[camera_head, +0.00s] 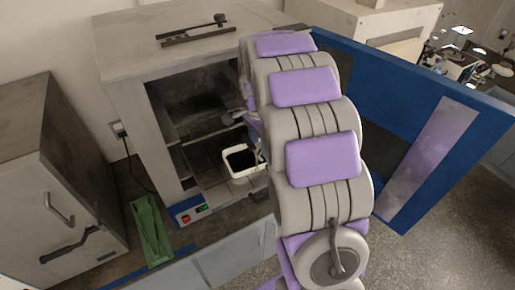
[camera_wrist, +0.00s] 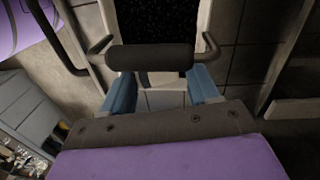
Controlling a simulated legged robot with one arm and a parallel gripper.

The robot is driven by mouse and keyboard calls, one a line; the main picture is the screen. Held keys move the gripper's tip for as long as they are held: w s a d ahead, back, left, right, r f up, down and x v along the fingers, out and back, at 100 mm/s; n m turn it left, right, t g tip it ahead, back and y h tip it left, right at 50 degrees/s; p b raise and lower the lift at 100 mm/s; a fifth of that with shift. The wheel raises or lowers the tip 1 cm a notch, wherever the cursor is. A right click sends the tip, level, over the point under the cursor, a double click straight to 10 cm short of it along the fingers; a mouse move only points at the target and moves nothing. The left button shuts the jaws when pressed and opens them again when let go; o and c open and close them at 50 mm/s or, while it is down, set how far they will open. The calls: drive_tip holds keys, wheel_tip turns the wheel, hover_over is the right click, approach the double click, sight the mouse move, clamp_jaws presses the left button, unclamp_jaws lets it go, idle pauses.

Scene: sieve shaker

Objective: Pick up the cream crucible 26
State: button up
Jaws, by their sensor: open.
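The cream crucible (camera_head: 240,174) is a square, open-topped vessel with dark contents. It stands on the tiled floor of the open oven in the head view. No number is readable on it. In the wrist view its cream wall (camera_wrist: 205,20) and dark interior show at the top, cut off by the frame edge. My gripper (camera_wrist: 160,92) is open, its blue fingers apart, and lies just below the crucible in that view. A dark bar with bent ends crosses in front of the crucible there. I cannot tell whether fingers and crucible touch.
The grey oven (camera_head: 120,95) has side walls and a shelf close around the crucible. Its blue door (camera_head: 405,115) stands open on the right, beside my arm. A green tray (camera_head: 150,230) and a grey cabinet (camera_head: 50,170) are at left.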

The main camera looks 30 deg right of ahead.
drive_tip(key=shift+d+f, duration=0.25)
drive_tip(key=shift+f, duration=0.1)
drive_tip(key=shift+d, duration=0.35)
drive_tip(key=shift+c, duration=0.5)
drive_tip(key=shift+a, duration=0.5)
drive_tip(key=c, duration=0.5)
drive_tip(key=shift+a, duration=0.1)
drive_tip(key=shift+c, duration=0.9)
